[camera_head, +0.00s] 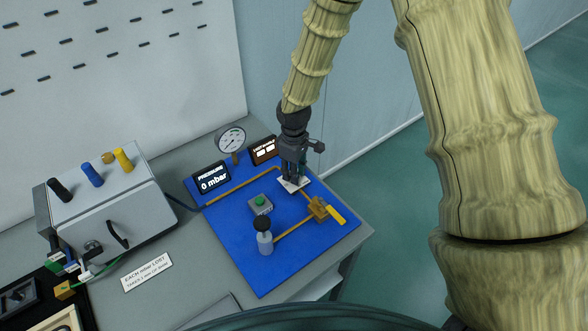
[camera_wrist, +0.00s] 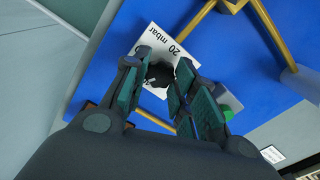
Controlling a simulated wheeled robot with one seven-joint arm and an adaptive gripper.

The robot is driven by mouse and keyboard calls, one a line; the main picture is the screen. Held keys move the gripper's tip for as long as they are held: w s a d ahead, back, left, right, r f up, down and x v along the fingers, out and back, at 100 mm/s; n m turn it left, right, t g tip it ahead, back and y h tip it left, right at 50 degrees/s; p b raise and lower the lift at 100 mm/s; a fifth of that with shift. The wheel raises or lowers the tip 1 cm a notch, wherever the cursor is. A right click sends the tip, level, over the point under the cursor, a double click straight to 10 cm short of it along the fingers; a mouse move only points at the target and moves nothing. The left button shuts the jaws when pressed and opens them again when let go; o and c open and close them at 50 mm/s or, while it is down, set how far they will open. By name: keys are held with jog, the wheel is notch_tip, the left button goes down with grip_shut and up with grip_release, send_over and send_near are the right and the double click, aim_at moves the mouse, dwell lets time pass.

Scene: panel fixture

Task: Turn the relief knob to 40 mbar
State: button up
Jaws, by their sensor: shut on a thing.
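The relief knob (camera_wrist: 160,74) is a small black knob on a white scale plate (camera_wrist: 172,42) printed "20 mbar". My gripper (camera_wrist: 168,82) is shut on the knob from above, with fingers on both sides of it in the wrist view. In the head view my gripper (camera_head: 292,178) stands over the white plate (camera_head: 296,186) on the blue panel (camera_head: 230,235), and its fingers hide the knob. The knob's pointer and most of the scale are hidden. The pressure display (camera_head: 213,178) reads 0 mbar.
A second dark display (camera_head: 264,150) stands near my gripper. A green button box (camera_head: 260,203), a black-topped cylinder (camera_head: 265,238) and a brass valve with yellow lever (camera_head: 336,215) stand on the panel. A grey box with colored knobs (camera_head: 108,205) is at left.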

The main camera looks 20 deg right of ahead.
jog(key=n, duration=0.2)
jog(key=n+p, duration=0.1)
jog(key=n, duration=0.2)
jog(key=shift+w+r+n, duration=0.2)
jog(key=shift+n, duration=0.1)
dwell(0.4)
jog(key=o, duration=0.9)
jog(key=shift+o, duration=0.7)
jog(key=shift+s+f, duration=0.1)
jog(key=shift+f, duration=0.05)
notch_tip(320, 180, up, 12)
jog(key=shift+p, duration=0.3)
